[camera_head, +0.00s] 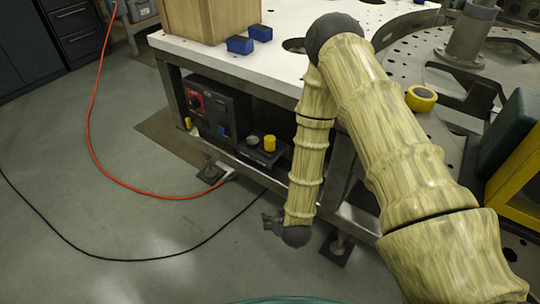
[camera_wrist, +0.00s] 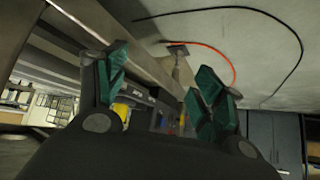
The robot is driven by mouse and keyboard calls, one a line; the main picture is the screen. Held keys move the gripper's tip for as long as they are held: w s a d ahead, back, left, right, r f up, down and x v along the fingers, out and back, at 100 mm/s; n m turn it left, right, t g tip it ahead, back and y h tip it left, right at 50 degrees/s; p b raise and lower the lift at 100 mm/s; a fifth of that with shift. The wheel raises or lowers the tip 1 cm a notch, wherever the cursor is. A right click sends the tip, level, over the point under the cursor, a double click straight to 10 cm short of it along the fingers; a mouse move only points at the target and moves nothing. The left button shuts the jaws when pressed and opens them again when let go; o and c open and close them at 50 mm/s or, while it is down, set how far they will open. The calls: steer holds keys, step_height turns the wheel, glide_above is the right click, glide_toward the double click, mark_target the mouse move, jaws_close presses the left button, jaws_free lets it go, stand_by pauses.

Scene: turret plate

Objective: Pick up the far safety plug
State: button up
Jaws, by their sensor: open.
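The frames do not make clear which part is the far safety plug. In the head view, a yellow cylindrical plug (camera_head: 269,142) stands upright on a small black box under the white table, and a smaller yellow piece (camera_head: 187,122) shows further left at the dark control box. In the wrist view, a yellow piece (camera_wrist: 121,110) shows just right of the left finger, partly hidden. My gripper (camera_wrist: 160,85) is open and empty, its teal-padded fingers spread wide. In the head view my forearm hangs down in front of the table; the fingers cannot be made out there.
The dark control box (camera_head: 216,105) with a red knob sits on the shelf under the white table (camera_head: 220,62). Two blue blocks (camera_head: 240,45) and a wooden box (camera_head: 205,20) are on top. An orange hose (camera_head: 91,125) and black cable cross the open floor.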

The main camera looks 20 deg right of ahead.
steer(key=w+d+f+m+t+h+b, duration=0.15)
steer(key=w+t+b, duration=0.35)
steer(key=w+b, duration=0.7)
steer(key=m+t+h+b, duration=0.2)
steer(key=t+h+b, duration=0.2)
steer(key=b, duration=0.2)
glide_toward(270, 146)
steer(key=w, duration=0.2)
steer(key=shift+n, duration=0.25)
steer(key=x, duration=0.5)
steer(key=shift+s+d+f, duration=0.1)
steer(key=shift+d, duration=0.25)
steer(key=shift+b+x, duration=0.8)
steer(key=shift+x, duration=1.9)
steer(key=shift+a, duration=0.1)
steer(key=c, duration=1.3)
